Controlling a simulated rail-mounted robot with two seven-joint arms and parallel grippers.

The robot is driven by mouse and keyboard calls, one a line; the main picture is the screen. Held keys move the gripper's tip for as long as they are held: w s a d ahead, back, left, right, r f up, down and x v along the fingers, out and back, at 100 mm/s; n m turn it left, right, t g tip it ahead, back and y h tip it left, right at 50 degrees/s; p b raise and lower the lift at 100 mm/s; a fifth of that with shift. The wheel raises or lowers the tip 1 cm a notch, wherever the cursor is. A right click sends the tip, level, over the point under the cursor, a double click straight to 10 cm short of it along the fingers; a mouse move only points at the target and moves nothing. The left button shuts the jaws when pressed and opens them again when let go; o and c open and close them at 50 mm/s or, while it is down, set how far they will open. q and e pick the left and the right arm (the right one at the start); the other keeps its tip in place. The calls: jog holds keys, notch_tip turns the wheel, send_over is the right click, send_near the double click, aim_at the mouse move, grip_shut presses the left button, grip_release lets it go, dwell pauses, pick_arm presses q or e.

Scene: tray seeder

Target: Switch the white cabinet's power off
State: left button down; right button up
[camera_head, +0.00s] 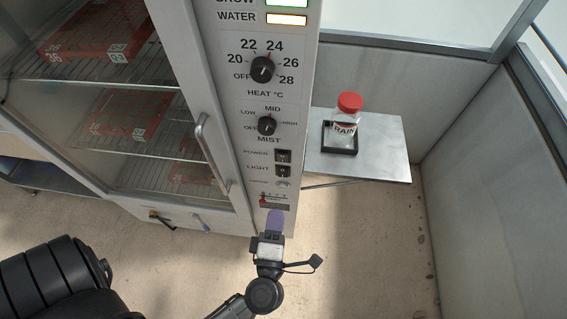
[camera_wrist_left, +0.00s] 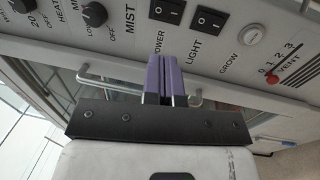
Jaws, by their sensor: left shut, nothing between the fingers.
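The white cabinet (camera_head: 189,60) stands left of centre in the head view, its control panel facing me. The power switch (camera_head: 283,155) is a black rocker on the lower panel, above the light switch (camera_head: 283,171). In the left wrist view the power switch (camera_wrist_left: 166,11) shows its two marks, and the light switch (camera_wrist_left: 208,19) is to its right. I cannot tell which side of the power rocker is pressed. My left gripper (camera_head: 275,213), with purple fingers, is shut and empty below the switches. Its fingertips (camera_wrist_left: 163,60) appear just under the power label. My right gripper is out of view.
The panel also has a heat knob (camera_head: 262,69), a mist knob (camera_head: 267,125), a grow button (camera_wrist_left: 251,34) and a vent slider (camera_wrist_left: 271,80). A door handle (camera_head: 210,153) sticks out to the left. A red-lidded jar (camera_head: 346,116) stands on a side shelf (camera_head: 385,150).

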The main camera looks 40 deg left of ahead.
aim_at(284, 156)
pick_arm(q)
jog(key=shift+w+a, duration=0.1)
dwell(0.3)
jog(key=x, duration=1.3)
jog(key=shift+w+a+r, duration=0.1)
jog(key=shift+w+a, duration=0.1)
jog(key=shift+w, duration=0.15)
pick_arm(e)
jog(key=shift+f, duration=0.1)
